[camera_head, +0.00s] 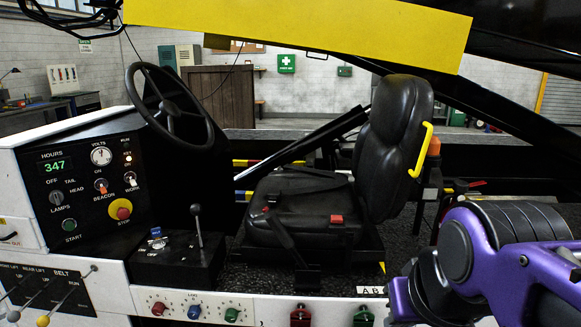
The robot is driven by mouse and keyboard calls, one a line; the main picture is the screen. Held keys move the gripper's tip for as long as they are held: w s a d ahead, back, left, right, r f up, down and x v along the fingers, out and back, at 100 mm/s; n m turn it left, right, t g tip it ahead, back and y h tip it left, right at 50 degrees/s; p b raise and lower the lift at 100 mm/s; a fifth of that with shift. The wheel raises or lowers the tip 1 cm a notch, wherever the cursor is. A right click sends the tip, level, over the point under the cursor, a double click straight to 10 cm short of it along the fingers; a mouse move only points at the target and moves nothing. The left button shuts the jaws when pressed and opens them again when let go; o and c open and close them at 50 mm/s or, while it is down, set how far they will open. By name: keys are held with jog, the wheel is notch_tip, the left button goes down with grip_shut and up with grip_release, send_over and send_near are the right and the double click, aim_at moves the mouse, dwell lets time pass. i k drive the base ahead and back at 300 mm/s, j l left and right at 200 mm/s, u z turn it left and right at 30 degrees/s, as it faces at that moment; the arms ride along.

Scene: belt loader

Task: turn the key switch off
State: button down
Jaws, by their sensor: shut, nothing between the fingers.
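A small blue-topped control (157,238) stands on the black box beside the seat, with a lever next to it and lettering that seems to read OFF below it. It may be the key switch, but it is too small to tell, and so is its position. The dashboard (88,178) at the left has a lamps knob (57,197) marked OFF, TAIL and HEAD. My purple and black arm (490,262) fills the lower right, apart from these controls. My gripper does not show.
A steering wheel (170,105) and a black lever (197,222) stand near the controls. The seat (305,205) lies between them and my arm. A red stop button (120,209) is on the dashboard. Coloured knobs (194,312) line the front sill.

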aim_at(157, 245)
jog(key=u, duration=1.25)
jog(key=i+j+z, duration=0.1)
jog(key=i+j, duration=0.2)
jog(key=i, duration=0.15)
